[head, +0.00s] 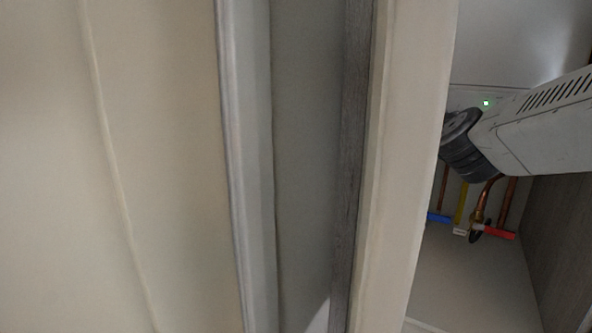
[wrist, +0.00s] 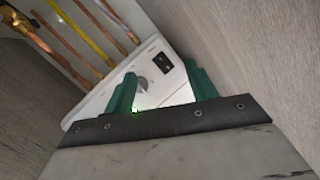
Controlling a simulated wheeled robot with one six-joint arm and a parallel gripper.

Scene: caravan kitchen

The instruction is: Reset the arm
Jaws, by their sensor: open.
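My gripper (wrist: 160,72) shows in the wrist view with its two green fingers spread apart and nothing between them. Beyond the fingers is a white unit (wrist: 96,100) with a round knob, a black switch and a lit green light. The gap between the fingertips and the unit's panel is hard to judge. In the head view part of my arm reaches into an open compartment on the right, in front of the same white unit (head: 459,97). My gripper cannot be made out there.
Copper pipes (head: 508,200) and a yellow pipe (head: 461,203) run below the unit, with a blue handle (head: 438,218) and a red handle (head: 501,233). A pale upright frame (head: 411,150) edges the compartment on the left. A grey wood-grain wall (head: 560,230) closes its right side.

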